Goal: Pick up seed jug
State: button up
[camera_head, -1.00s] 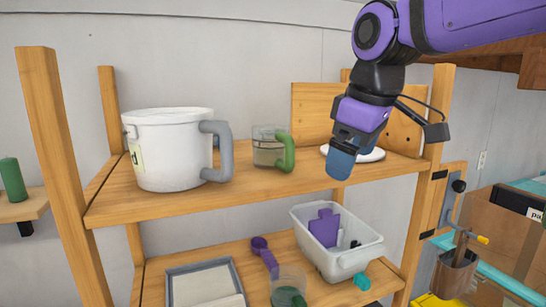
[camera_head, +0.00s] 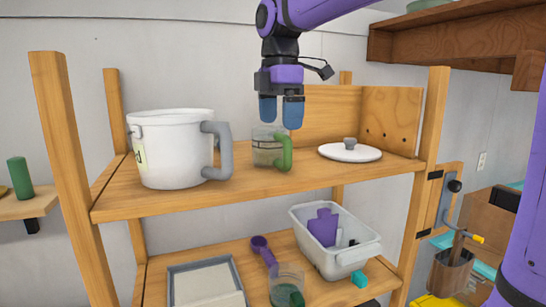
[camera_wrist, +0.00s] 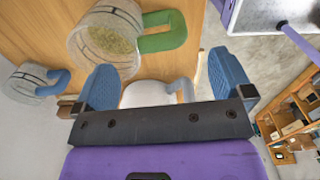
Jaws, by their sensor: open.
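The seed jug (camera_head: 264,150) is a clear jug with a green handle (camera_head: 285,153) on its right, upright on the upper shelf. In the wrist view the seed jug (camera_wrist: 112,42) shows pale green-yellow seeds inside, and its handle (camera_wrist: 163,31) points right. My gripper (camera_head: 280,113) is open and empty, its blue fingers pointing down. In the head view its fingertips overlap the jug's rim and the space above the handle. In the wrist view my gripper (camera_wrist: 165,82) has the jug beyond its left finger, and no contact shows.
A large white pot (camera_head: 172,150) stands left of the jug, and a white lid (camera_head: 350,152) lies to the right. A clear blue-handled jug (camera_wrist: 30,84) is near the seed jug. The lower shelf holds a white bin (camera_head: 335,255) and a purple scoop (camera_head: 263,248).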

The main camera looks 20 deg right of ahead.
aim_at(282, 161)
jog(key=shift+d+f, duration=0.2)
jog(key=shift+f, duration=1.6)
jog(key=shift+d+f, duration=0.15)
jog(key=shift+f, duration=1.65)
jog(key=c, duration=1.7)
